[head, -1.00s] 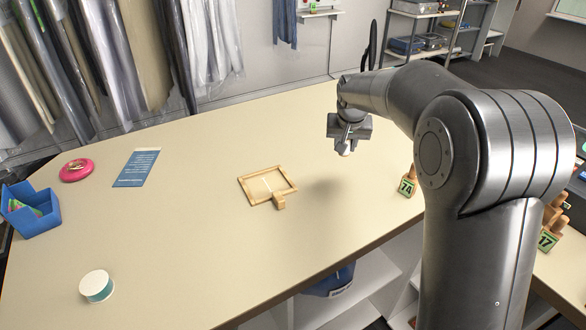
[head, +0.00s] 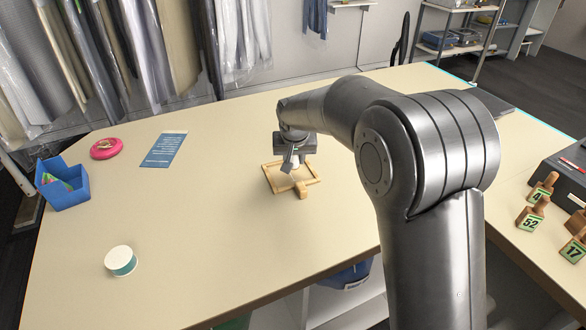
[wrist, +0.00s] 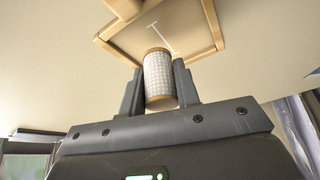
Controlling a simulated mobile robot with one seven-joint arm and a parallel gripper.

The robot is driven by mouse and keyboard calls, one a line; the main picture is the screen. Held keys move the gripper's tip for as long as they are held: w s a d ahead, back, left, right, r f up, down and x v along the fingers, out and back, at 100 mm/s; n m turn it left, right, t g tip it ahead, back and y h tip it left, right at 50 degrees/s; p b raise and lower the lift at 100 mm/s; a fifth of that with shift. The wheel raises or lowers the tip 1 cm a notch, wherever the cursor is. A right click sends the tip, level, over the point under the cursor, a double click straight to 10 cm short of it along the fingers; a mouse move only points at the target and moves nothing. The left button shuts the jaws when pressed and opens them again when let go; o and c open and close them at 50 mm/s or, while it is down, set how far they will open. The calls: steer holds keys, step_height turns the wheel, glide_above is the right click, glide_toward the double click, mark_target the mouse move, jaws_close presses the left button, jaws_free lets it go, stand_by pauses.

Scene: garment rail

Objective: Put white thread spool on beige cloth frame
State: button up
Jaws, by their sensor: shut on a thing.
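The white thread spool (wrist: 158,76), with tan ends, is held between the two fingers of my gripper (wrist: 158,88) in the wrist view. The beige cloth frame (head: 272,183) is a wooden-edged square lying on the table, with a small wooden block at its near right corner. It also shows in the wrist view (wrist: 214,22), just past the spool. In the head view my gripper (head: 293,165) is over the back part of the frame, with the spool mostly hidden. I cannot tell whether the spool touches the cloth.
On the table (head: 200,240) are a teal-and-white round container (head: 121,261), a blue bin (head: 68,188), a pink dish (head: 105,148) and a blue card (head: 165,149). Several numbered wooden stamps (head: 532,213) stand at the right. The table around the frame is clear.

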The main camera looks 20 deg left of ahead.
mark_target(293, 169)
steer(key=shift+a+f, duration=0.15)
steer(key=shift+a, duration=0.05)
steer(key=shift+f, duration=1.9)
steer(key=shift+f, duration=0.2)
steer(key=o, duration=0.9)
steer(key=shift+o, duration=0.2)
steer(key=shift+r, duration=0.1)
steer(key=v, duration=1.2)
